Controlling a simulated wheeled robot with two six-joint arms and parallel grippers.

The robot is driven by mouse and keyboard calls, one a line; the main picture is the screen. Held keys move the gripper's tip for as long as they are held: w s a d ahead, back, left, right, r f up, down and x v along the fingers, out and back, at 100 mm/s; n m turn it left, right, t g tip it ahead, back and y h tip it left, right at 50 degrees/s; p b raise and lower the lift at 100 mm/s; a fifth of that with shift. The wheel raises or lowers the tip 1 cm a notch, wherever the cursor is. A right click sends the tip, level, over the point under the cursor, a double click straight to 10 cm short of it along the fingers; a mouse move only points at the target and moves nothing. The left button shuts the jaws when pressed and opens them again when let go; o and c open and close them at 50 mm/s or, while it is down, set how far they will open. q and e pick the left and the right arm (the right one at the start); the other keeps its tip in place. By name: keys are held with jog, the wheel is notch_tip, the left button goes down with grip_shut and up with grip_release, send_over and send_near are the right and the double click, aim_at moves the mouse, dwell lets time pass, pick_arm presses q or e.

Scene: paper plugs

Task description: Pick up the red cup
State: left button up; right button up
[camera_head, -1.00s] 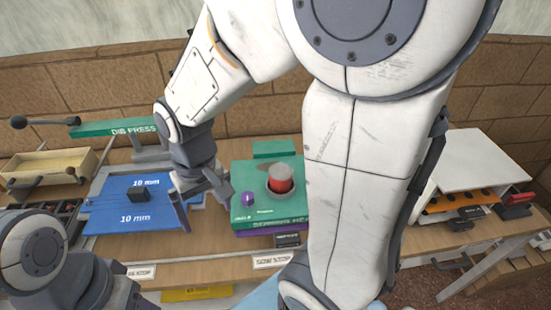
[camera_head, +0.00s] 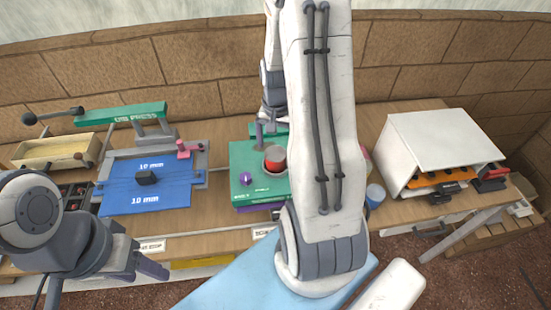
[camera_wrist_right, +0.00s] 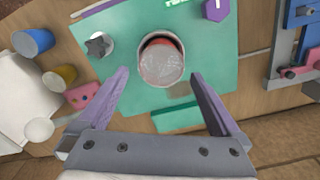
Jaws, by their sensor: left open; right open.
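The red cup (camera_head: 275,155) stands upright on a green block (camera_head: 247,190) in the middle of the table, with a grey rim or ring around it. In the right wrist view the cup (camera_wrist_right: 161,62) appears from above, beyond the fingertips and roughly centred between them. My right gripper (camera_wrist_right: 160,80) is open and empty, its fingers apart and not touching the cup. In the head view the right gripper (camera_head: 268,128) is at the cup's far side, partly hidden by my arm. My left gripper (camera_head: 105,278) is open and empty at the table's front left.
A purple knob (camera_head: 246,179) sits on the green block left of the cup. The wrist view shows a blue cup (camera_wrist_right: 34,42), a yellow cup (camera_wrist_right: 60,78) and a pink piece (camera_wrist_right: 83,96) nearby. A blue press plate (camera_head: 145,200) lies left; a white shelf box (camera_head: 440,140) stands right.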

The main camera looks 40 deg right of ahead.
aim_at(275, 153)
jog(key=shift+f, duration=0.4)
notch_tip(275, 153, down, 3)
jog(key=shift+a+f+p, duration=0.15)
jog(key=shift+p, duration=0.7)
jog(key=shift+f, duration=0.5)
jog(key=shift+w, duration=0.1)
jog(key=c, duration=1.2)
